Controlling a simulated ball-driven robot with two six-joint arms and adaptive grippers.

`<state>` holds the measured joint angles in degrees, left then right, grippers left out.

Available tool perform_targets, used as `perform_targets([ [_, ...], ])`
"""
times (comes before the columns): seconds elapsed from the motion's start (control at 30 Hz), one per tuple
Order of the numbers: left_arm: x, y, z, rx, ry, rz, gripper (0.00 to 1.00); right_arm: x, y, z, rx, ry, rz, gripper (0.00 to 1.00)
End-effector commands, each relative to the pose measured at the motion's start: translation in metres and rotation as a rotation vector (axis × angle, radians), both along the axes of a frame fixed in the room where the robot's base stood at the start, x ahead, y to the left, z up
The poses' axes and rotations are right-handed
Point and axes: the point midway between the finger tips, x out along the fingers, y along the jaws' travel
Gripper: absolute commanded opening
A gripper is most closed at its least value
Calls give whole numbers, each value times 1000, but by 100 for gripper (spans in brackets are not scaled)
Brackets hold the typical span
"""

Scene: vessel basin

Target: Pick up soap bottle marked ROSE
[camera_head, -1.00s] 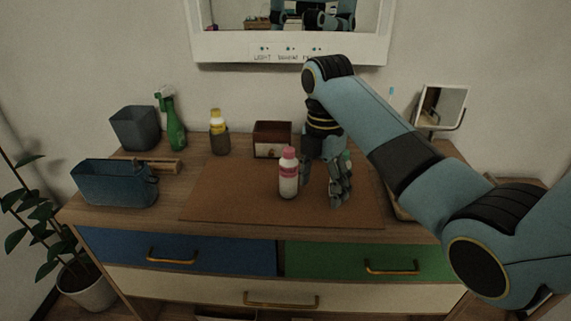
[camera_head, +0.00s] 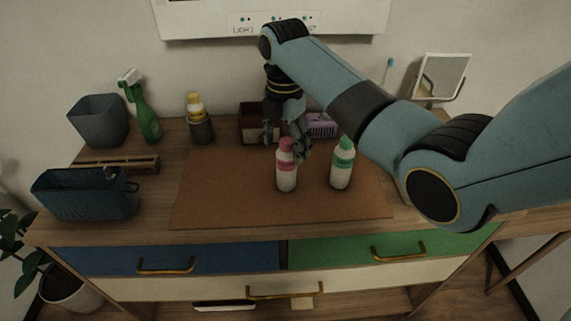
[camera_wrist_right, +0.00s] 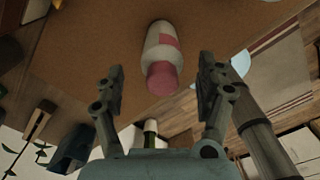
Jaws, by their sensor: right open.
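A white bottle with a pink cap and pink label (camera_head: 286,170) stands upright on the brown mat (camera_head: 225,195); the word on it is too small to read. My right gripper (camera_head: 287,138) is open and empty, just behind and above this bottle, pointing down. In the right wrist view the bottle (camera_wrist_right: 160,55) lies ahead between the spread fingers (camera_wrist_right: 160,78), its pink cap towards me. I cannot tell whether a finger touches it. My left gripper is not in view.
A green-capped white bottle (camera_head: 342,165) stands right of the pink one. Behind are a dark brown box (camera_head: 250,124) and a purple basket (camera_head: 322,127). A blue basket (camera_head: 85,197) and green spray bottle (camera_head: 146,122) stand left. The front of the mat is clear.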

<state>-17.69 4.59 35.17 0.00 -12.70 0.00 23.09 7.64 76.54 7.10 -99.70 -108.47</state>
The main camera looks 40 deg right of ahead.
Motion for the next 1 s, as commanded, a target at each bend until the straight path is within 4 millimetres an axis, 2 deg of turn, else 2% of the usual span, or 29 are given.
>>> perform_targets([
  [0.17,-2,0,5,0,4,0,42,-3,-1,-17,1,4,0,73],
  [0.4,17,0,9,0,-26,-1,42,-4,-2,-52,1,1,-1,73],
  [0.67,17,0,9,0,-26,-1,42,-4,-2,-55,0,-1,0,73],
  [0.77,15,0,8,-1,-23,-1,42,-4,-2,-55,0,-1,0,62],
  [1.0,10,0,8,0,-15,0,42,-4,-2,-55,0,-1,0,31],
])
